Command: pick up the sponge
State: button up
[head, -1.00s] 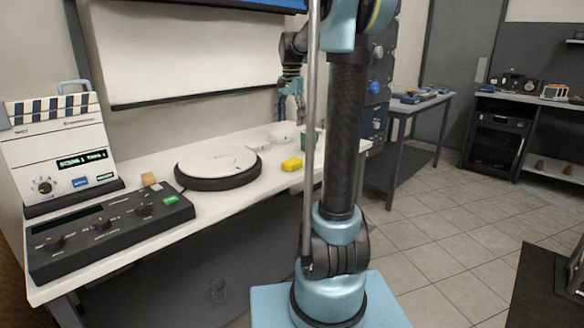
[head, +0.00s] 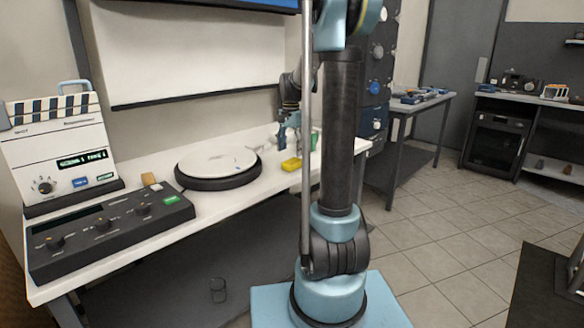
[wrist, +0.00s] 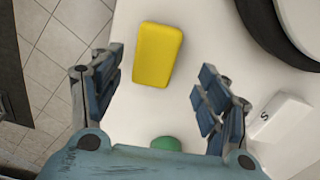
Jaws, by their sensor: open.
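The yellow sponge (head: 291,164) lies on the white table (head: 228,204), to the right of the round turntable. In the wrist view the sponge (wrist: 157,54) lies flat and a little tilted, ahead of the fingertips and between their lines. My gripper (wrist: 163,82) is open and empty, with one blue finger on each side. In the head view my gripper (head: 289,138) hangs just behind and above the sponge, apart from it as far as I can tell.
A round white turntable (head: 217,159) with a dark base stands left of the sponge. A green object (wrist: 166,144) is close below my gripper in the wrist view. A white block marked S (wrist: 281,117) lies to the right. A control console (head: 110,228) fills the table's left end.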

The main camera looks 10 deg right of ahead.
aim_at(292, 161)
jog(key=shift+s+d+f, duration=0.1)
jog(key=shift+d+f, duration=0.05)
jog(key=shift+f, duration=1.15)
jog(key=shift+s+d+f, duration=0.1)
jog(key=shift+d+f, duration=0.05)
jog(key=shift+f, duration=1.15)
jog(key=shift+c, duration=0.3)
jog(key=c, duration=0.8)
